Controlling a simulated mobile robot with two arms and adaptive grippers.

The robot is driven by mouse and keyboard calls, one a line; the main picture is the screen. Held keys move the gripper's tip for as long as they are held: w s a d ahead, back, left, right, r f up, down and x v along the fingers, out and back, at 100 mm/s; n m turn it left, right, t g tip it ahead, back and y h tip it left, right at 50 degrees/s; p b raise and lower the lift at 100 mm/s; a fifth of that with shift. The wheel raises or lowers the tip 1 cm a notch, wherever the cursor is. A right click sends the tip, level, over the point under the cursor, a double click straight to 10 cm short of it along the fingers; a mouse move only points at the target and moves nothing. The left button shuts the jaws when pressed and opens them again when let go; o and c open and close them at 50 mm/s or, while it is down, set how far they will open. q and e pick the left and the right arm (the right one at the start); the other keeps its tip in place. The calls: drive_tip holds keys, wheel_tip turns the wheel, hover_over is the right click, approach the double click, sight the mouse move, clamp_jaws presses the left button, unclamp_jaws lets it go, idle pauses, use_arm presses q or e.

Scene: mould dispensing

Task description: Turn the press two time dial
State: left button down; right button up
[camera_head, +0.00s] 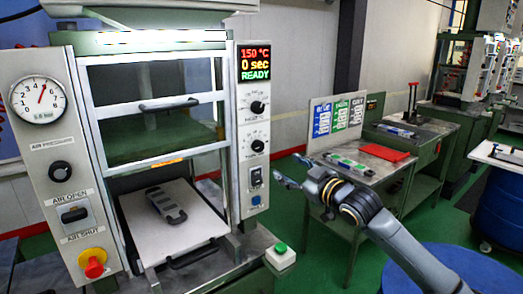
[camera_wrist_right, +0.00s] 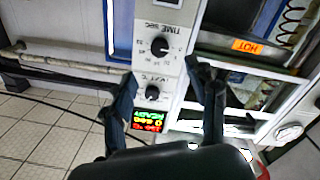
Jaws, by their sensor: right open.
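The press (camera_head: 155,100) stands at the left, with a control panel on its right post. Its display (camera_head: 254,63) reads 150 °C, 0 sec, READY. The time dial (camera_head: 257,146) is the lower black knob, below the temperature dial (camera_head: 257,107). In the right wrist view, which is upside down, the time dial (camera_wrist_right: 160,46) is beyond the fingertips and the temperature dial (camera_wrist_right: 153,92) lies between the fingers. My right gripper (camera_head: 288,171) is open and empty, to the right of the panel and a little below the time dial, apart from it. My left gripper is out of view.
A grey mould (camera_head: 166,205) lies on the white plate (camera_head: 200,222) in the press opening. A green button box (camera_head: 280,256) sits at the front right. A bench (camera_head: 362,162) with a sign board and red folder stands behind my right arm; a blue drum (camera_head: 455,272) is at right.

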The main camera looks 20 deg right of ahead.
sight(260, 147)
drive_tip(key=p+x, duration=0.1)
drive_tip(key=x, duration=0.3)
drive_tip(key=r+p+x, duration=0.1)
drive_tip(key=x, duration=0.4)
drive_tip(key=p+x, duration=0.1)
drive_tip(key=x, duration=0.3)
drive_tip(key=shift+w+a+r, duration=0.2)
drive_tip(key=shift+w+r, duration=0.1)
drive_tip(key=c, duration=1.2)
